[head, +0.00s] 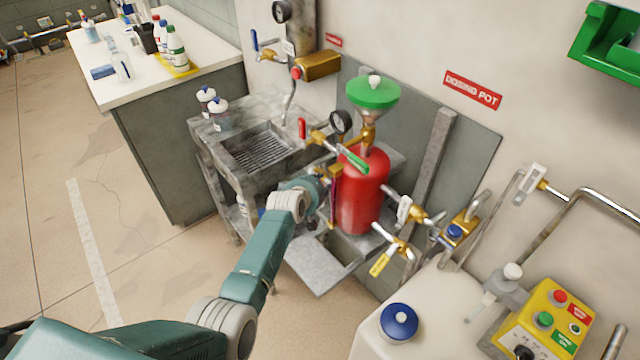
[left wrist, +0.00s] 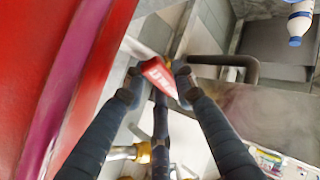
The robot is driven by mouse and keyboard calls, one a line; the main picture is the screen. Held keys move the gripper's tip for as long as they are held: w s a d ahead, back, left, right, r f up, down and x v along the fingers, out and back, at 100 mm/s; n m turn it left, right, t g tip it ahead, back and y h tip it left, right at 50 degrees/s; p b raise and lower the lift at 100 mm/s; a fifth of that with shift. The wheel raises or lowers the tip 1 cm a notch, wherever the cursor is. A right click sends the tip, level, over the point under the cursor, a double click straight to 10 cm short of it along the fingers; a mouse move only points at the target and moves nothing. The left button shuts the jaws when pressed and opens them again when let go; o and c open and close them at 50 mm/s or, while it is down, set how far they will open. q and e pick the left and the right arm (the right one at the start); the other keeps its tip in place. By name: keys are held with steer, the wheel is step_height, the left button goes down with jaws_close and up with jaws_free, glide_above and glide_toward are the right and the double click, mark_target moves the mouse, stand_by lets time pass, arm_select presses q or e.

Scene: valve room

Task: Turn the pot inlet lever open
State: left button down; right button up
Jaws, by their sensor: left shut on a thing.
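The red dosing pot (head: 362,190), with a green funnel (head: 373,92) on top, stands by the wall. My left gripper (head: 326,184) is at the pot's left side, low down, partly hidden by its own wrist. In the left wrist view my left gripper (left wrist: 160,76) is shut on a red lever (left wrist: 157,73) with white lettering. The pot's red wall (left wrist: 40,70) fills the left of that view. The held lever is hard to make out in the head view, and I cannot read its lettering. My right gripper is not in view.
A red lever (head: 302,128) and a green lever (head: 354,161) sit above my gripper. A yellow lever (head: 380,264) is at the lower right. A metal sink bench (head: 215,140) stands left of the pot. The floor at left is clear.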

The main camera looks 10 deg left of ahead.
arm_select(q)
steer(key=c, duration=1.4)
jaws_free()
steer(key=shift+o, duration=0.2)
steer(key=v, duration=0.7)
steer(key=shift+s+r, duration=0.15)
steer(key=shift+s, duration=0.05)
